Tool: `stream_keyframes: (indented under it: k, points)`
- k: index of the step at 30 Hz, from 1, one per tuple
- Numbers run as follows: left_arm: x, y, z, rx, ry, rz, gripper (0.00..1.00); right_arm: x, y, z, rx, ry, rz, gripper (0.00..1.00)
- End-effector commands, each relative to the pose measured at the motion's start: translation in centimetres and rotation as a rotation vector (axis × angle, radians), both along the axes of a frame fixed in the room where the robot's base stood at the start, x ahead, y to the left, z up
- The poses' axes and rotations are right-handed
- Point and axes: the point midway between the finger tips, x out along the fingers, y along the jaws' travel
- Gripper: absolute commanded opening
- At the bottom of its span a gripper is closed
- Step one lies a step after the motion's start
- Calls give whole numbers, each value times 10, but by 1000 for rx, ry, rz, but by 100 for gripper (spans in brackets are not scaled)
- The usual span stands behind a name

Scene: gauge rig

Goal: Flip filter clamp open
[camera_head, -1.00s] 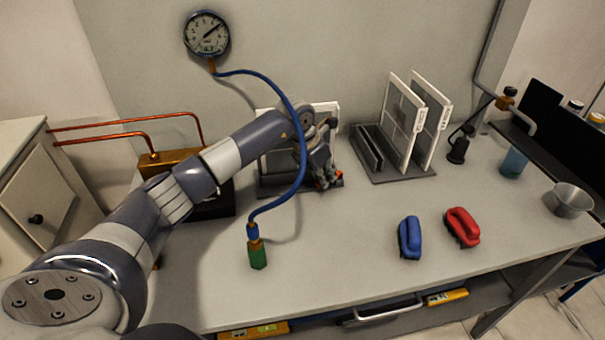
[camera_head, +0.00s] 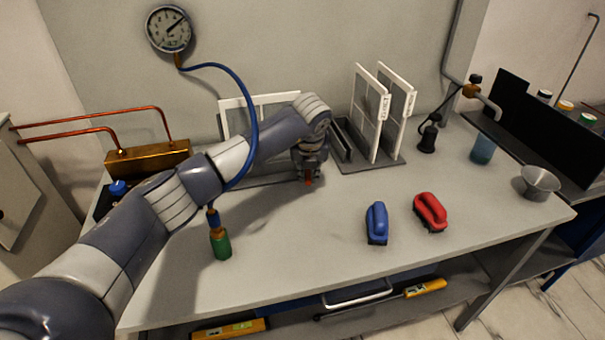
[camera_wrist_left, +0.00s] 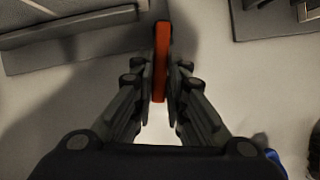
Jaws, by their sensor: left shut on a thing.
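My left gripper (camera_head: 309,178) points down at the table just in front of a filter rack. In the left wrist view, the left gripper (camera_wrist_left: 160,90) is shut on an orange-red bar (camera_wrist_left: 160,60), perhaps the filter clamp's lever. The bar stands upright in the picture between the fingers. Its tip also shows as a small red spot under the gripper in the head view. The left rack's white-framed filter (camera_head: 236,103) stands behind my arm, which hides much of it. How the bar joins the rack cannot be seen. My right gripper is not in view.
A second rack (camera_head: 397,158) with two white-framed panels stands to the right.

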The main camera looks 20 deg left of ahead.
Motion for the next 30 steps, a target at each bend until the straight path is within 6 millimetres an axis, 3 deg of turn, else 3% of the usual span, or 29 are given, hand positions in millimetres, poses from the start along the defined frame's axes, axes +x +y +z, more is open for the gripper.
stream_keyframes:
  k: [4, 12, 30]
  points:
    - [3, -6, 0, 0, -3, 98, 0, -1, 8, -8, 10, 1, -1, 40]
    - [6, -11, 0, -2, -3, 211, 0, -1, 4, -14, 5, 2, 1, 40]
    - [7, -12, 1, -4, -4, 250, 0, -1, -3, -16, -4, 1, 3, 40]
